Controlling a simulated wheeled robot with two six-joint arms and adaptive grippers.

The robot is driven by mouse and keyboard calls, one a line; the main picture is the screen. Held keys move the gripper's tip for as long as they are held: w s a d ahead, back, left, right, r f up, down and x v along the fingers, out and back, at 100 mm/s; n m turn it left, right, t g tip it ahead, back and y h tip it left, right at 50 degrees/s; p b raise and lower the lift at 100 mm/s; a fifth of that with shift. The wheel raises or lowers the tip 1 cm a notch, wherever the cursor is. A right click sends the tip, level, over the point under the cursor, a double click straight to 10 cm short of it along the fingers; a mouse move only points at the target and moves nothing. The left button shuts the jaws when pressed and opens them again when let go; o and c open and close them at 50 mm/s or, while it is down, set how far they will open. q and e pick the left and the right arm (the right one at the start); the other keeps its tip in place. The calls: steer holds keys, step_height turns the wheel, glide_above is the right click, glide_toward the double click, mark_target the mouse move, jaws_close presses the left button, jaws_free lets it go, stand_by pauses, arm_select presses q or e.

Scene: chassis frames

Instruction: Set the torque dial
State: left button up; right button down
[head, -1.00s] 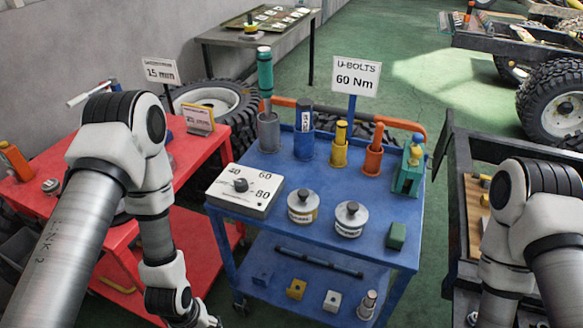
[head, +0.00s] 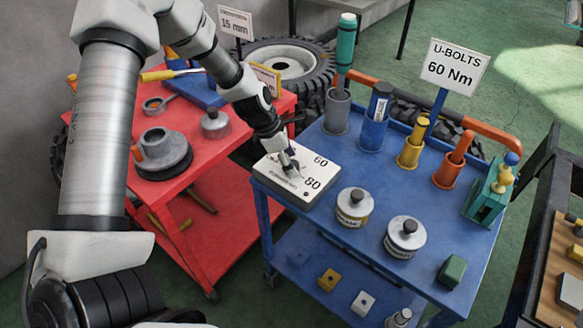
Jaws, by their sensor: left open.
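The white torque dial box (head: 325,172) sits at the near left corner of the blue cart's top. The numbers 60 and 80 show on its face. My left gripper (head: 292,168) is open over the dial box, its fingers pointing down at the knob. The gripper hides the knob and the left part of the scale, so the knob's setting and any contact cannot be told. A sign (head: 454,68) above the cart reads "U-BOLTS 60 Nm". My right gripper is out of view.
Two round lidded tins (head: 354,208) stand right of the dial box. Coloured holders, including a grey one (head: 337,112) with a teal-handled tool, line the back. A red cart (head: 225,155) with tools stands left. A green block (head: 452,270) lies near the front.

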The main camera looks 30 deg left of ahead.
arm_select(q)
steer(key=shift+f, duration=0.1)
steer(key=c, duration=1.1)
steer(key=shift+c, duration=0.2)
steer(key=shift+m, duration=0.4)
steer(key=m+g+p, duration=0.1)
steer(key=m, duration=0.1)
steer(key=m+g+h, duration=0.1)
steer(key=m, duration=0.2)
steer(key=shift+p, duration=0.4)
steer(key=m+g+p, duration=0.1)
steer(key=m, duration=0.2)
steer(key=m+g, duration=0.1)
steer(key=m, duration=0.2)
steer(key=shift+w+m+p, duration=0.15)
steer(key=shift+m+p, duration=0.15)
steer(key=shift+p, duration=0.05)
steer(key=m+g, duration=0.1)
steer(key=m, duration=0.1)
steer(key=m+g+y, duration=0.1)
steer(key=m, duration=0.2)
steer(key=shift+d+p, duration=0.15)
steer(key=shift+p, duration=0.2)
steer(key=m+y, duration=0.1)
steer(key=m, duration=0.2)
steer(key=m+g+y, duration=0.1)
steer(key=m, duration=0.2)
steer(key=shift+w+d+m+y+p, duration=0.1)
steer(key=shift+m+y+p, duration=0.2)
